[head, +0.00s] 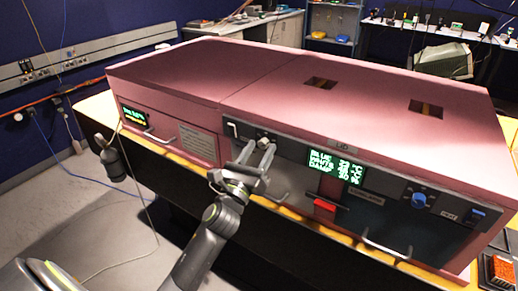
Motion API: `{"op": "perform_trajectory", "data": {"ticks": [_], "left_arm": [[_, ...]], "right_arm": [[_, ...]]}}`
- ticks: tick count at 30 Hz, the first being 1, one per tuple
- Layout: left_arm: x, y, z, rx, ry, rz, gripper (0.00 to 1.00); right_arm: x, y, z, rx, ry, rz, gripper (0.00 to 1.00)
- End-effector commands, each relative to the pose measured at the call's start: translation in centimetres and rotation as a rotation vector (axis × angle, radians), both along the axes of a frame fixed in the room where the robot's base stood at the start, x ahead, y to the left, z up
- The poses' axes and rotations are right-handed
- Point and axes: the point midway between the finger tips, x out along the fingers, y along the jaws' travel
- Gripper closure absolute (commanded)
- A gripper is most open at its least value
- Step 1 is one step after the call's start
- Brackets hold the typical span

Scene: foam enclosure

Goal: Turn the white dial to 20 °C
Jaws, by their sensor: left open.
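The white dial (264,141) is a small pale knob on the dark front panel of the pink enclosure, left of the green-lit display (335,167). The display shows several lines of text and numbers, too small to read surely. My left gripper (257,153) is open in front of the panel, its two pale fingers pointing at the dial. The fingers partly hide the dial, and I cannot tell whether they touch it. The dial's pointer and scale are not legible. My right gripper is not in view.
A blue dial (418,200) sits on the panel's right part, near a blue switch (478,212). A red tab (325,204) is below the display. Handles (386,247) stick out along the front. The pink lid (300,85) has two square openings.

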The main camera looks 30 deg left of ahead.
Motion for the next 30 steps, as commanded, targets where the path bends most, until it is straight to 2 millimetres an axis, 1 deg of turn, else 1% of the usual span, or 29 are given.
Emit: {"op": "perform_trajectory", "data": {"ticks": [9,11,18,20,26,30], "left_arm": [[0.25,0.01,0.09,0.0,0.0,0.0,0.53],[0.25,0.01,0.09,0.0,0.0,0.0,0.6],[0.24,0.01,0.08,0.0,0.0,0.0,0.91],[0.24,0.01,0.08,0.0,0.0,0.0,0.98],[0.22,-0.01,0.09,-0.013,0.001,0.001,0.98],[0.23,-0.06,0.11,-0.057,0.006,0.001,0.98]], "right_arm": [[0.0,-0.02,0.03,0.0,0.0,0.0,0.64],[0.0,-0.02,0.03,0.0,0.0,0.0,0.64],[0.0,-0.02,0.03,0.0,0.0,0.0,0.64],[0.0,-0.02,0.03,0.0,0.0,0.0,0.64],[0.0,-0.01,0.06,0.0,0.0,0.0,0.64],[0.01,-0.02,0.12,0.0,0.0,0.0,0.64]]}}
